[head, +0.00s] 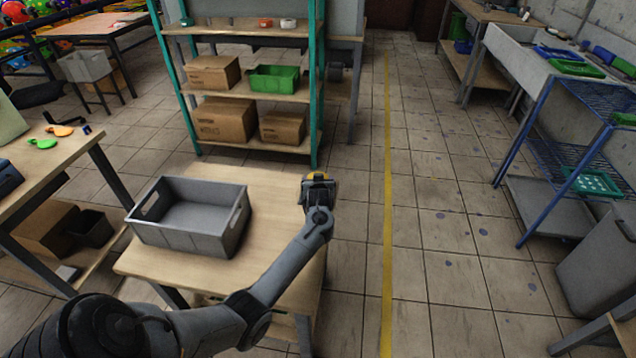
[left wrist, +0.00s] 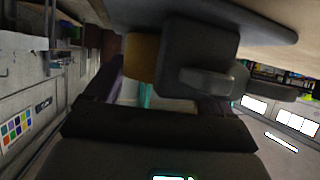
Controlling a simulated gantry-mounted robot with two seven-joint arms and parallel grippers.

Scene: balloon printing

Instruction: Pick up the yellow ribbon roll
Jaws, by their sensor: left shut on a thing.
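My left gripper (head: 318,183) is over the right edge of the near wooden table, to the right of the grey crate. It is shut on the yellow ribbon roll (head: 317,176), of which only a small yellow strip shows in the head view. In the left wrist view a dull yellow rounded part of the roll (left wrist: 142,58) shows beside the dark finger, which hides the rest. My right gripper is not in view.
An empty grey crate (head: 190,240) stands on the wooden table (head: 272,205). Behind is a green-framed shelf (head: 245,94) with cardboard boxes, a green bin (head: 274,79) and small rolls on top.

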